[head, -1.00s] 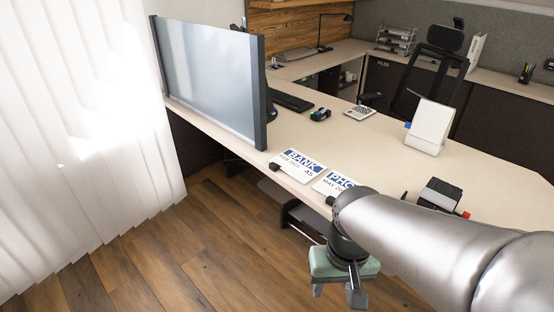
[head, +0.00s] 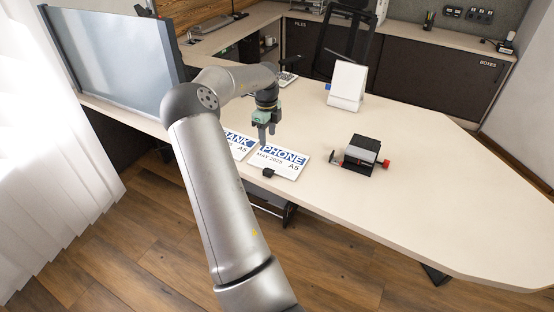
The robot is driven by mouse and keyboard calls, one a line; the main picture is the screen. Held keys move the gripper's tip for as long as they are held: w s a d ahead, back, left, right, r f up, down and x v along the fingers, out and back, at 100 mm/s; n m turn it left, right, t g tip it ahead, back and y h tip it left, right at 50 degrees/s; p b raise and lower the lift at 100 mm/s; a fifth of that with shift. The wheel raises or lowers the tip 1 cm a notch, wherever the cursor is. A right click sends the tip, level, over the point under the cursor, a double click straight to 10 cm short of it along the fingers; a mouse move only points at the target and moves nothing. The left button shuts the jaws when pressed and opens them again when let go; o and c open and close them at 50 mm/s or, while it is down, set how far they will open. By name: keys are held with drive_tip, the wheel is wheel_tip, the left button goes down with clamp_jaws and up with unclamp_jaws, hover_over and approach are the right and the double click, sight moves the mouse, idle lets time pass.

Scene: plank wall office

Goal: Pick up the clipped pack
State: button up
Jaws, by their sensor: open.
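My gripper (head: 267,141) points down over the far left part of the PHONE pack, close to the gap between the packs. It is open with nothing seen between the fingers. The exact height above the paper is hard to tell.
A black device with a red knob (head: 360,152) stands right of the packs. A white upright holder (head: 346,85) is behind. A large monitor (head: 115,62) stands at left. The desk (head: 440,190) is clear at right; its front edge runs close to the packs.

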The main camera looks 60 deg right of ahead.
drive_tip(key=p, duration=0.2)
hover_over(270, 171)
drive_tip(key=f, duration=1.1)
drive_tip(key=shift+w+a+f, duration=0.2)
drive_tip(key=shift+f, duration=0.1)
drive_tip(key=shift+s+d+f+p, duration=0.15)
drive_tip(key=shift+f+p, duration=0.5)
drive_tip(key=shift+f, duration=0.7)
drive_tip(key=shift+s+d+f+p, duration=0.1)
drive_tip(key=shift+f+p, duration=0.55)
drive_tip(key=shift+f, duration=0.7)
clamp_jaws()
